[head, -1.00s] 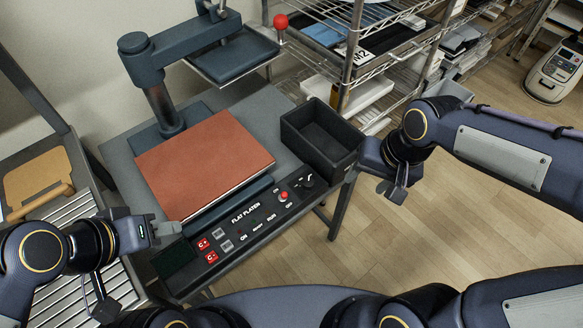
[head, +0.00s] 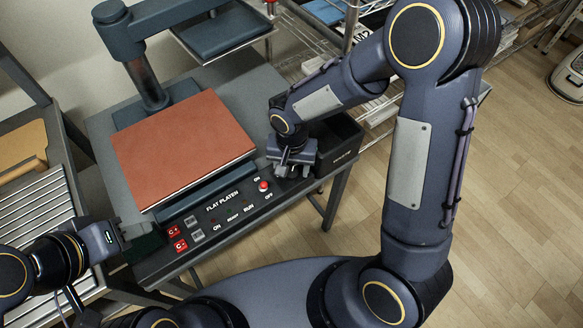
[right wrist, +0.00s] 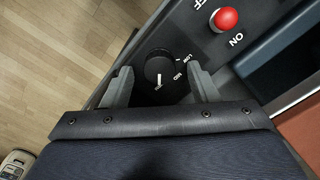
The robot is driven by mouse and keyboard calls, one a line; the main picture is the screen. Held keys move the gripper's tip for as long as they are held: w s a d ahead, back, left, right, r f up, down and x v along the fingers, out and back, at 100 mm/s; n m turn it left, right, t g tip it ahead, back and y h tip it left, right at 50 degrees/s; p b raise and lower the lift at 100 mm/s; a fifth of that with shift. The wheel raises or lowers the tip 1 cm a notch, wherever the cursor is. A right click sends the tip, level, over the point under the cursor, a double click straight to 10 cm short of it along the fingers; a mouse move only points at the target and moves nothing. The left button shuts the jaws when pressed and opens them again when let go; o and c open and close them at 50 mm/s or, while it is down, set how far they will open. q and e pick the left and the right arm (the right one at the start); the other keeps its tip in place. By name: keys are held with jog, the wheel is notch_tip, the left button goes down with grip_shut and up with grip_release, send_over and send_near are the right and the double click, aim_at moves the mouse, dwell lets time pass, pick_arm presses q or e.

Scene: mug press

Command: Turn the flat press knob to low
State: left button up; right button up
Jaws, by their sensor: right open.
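The flat press knob (right wrist: 158,66) is a round black dial on the black control panel (head: 212,228). In the right wrist view, its white pointer mark faces down the picture, toward the lettering farthest from LOW; MID lies between. My right gripper (right wrist: 160,76) is open, with one finger on each side of the knob and no clear grip on it. In the head view, my right gripper (head: 290,168) is over the right end of the panel and hides the knob. My left gripper (head: 124,234) is by the panel's left end; its jaw opening is unclear.
A red button (head: 264,186) sits beside the knob on the panel and also shows in the right wrist view (right wrist: 226,19). The press's red-brown pad (head: 182,148) lies behind the panel. A black bin (head: 338,140) stands close by my right gripper.

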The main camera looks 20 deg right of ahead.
jog(key=shift+f, duration=0.5)
jog(key=shift+c, duration=0.4)
jog(key=c, duration=0.9)
